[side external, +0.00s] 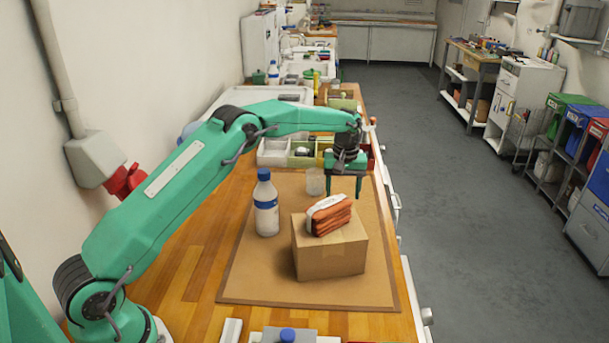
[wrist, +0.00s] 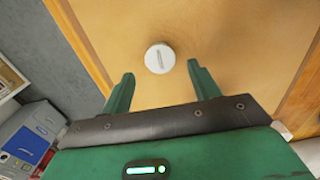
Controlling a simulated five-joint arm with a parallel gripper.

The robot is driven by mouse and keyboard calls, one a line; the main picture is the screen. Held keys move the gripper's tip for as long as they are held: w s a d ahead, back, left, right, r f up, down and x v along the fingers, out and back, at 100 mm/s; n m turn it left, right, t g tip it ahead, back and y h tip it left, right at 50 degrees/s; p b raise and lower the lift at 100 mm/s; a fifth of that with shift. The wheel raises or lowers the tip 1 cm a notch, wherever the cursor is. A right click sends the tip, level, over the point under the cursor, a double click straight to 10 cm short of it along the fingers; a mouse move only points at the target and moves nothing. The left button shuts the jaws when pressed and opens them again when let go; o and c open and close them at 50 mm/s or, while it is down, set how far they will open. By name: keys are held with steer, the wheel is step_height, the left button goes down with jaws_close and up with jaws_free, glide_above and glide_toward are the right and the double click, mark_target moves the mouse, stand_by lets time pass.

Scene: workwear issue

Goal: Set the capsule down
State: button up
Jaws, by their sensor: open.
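In the wrist view, a small white round piece with a dark slot across its top (wrist: 159,58) lies on the brown mat; I take it for the capsule. My gripper (wrist: 160,80) is open, its two green fingers apart. The piece appears just beyond and between the fingertips, with nothing held. In the side view my gripper (side external: 345,190) points down over the mat (side external: 255,285), behind the cardboard box.
A cardboard box (side external: 330,257) with a strapped orange bundle (side external: 330,218) on top stands in front of my gripper. A white bottle with a blue cap (side external: 265,205) and a clear glass (side external: 315,181) stand to the left. Divided trays (side external: 302,155) are behind. The front-left mat is clear.

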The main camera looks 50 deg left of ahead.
step_height(320, 180, up, 7)
stand_by(0.4)
stand_by(0.4)
steer(key=s+d+r+m+t, duration=0.1)
steer(key=s+d+r+m, duration=0.1)
steer(key=s+r, duration=0.65)
steer(key=s+d+r+m+t, duration=0.2)
steer(key=s+r+m, duration=0.1)
steer(key=s+r, duration=0.6)
steer(key=s+d+f+m+t, duration=0.1)
steer(key=s+f+m, duration=0.1)
steer(key=s, duration=0.9)
steer(key=s+d+f+m+t, duration=0.1)
steer(key=s+f, duration=0.3)
steer(key=s, duration=0.8)
steer(key=shift+d+f+m+t, duration=0.2)
steer(key=shift+m+t, duration=0.1)
steer(key=shift+m, duration=0.2)
